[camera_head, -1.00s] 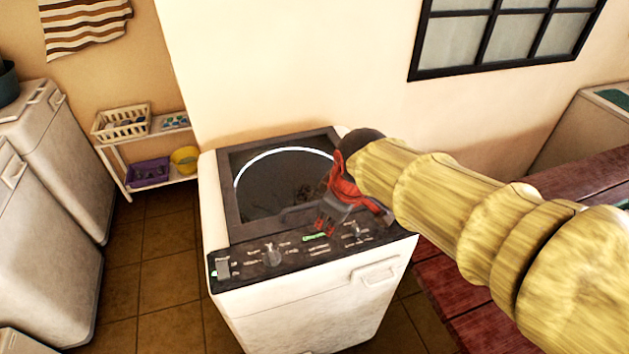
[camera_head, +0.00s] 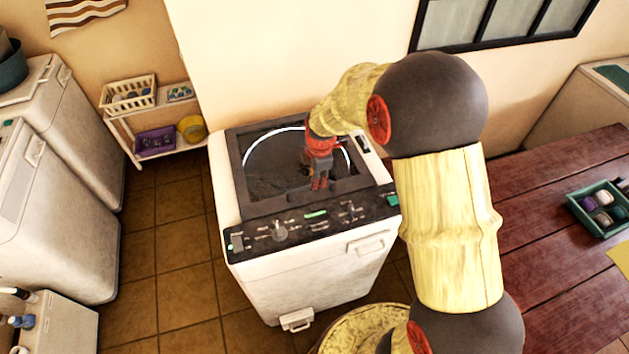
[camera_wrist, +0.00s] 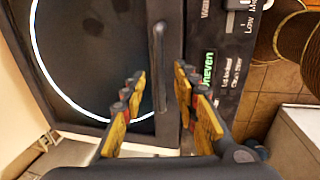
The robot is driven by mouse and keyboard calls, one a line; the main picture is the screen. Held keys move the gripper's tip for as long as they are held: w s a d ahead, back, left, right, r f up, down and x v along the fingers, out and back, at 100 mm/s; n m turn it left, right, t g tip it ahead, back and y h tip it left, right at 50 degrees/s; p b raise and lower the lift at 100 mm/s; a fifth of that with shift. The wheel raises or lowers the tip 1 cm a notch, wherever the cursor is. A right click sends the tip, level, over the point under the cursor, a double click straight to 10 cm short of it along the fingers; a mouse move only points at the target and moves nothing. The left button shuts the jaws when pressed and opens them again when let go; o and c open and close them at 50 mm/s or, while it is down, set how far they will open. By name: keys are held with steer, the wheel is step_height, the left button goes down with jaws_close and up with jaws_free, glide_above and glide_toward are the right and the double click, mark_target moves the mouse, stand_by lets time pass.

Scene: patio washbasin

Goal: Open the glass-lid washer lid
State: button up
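The white top-load washer (camera_head: 300,275) stands against the wall with its dark glass lid (camera_head: 265,170) lying flat and shut. A pale ring shows in the glass. My gripper (camera_head: 320,184) points down over the front part of the lid, just behind the control panel (camera_head: 300,228). In the wrist view my gripper (camera_wrist: 160,80) is open, with its yellow-and-red fingers apart. The dark bar handle (camera_wrist: 158,60) of the lid appears between the two fingers. I cannot tell whether they touch it. In the head view the gripper hides part of the handle area.
A red wooden table (camera_head: 560,245) with a green tray (camera_head: 597,212) is at the right. White machines (camera_head: 60,210) stand at the left. A small shelf (camera_head: 165,115) with baskets is behind them. Tiled floor is free left of the washer.

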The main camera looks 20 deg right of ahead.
steer(key=shift+w+f, duration=0.25)
steer(key=shift+f, duration=0.8)
steer(key=shift+w+f, duration=0.2)
steer(key=shift+f, duration=0.85)
steer(key=c, duration=0.8)
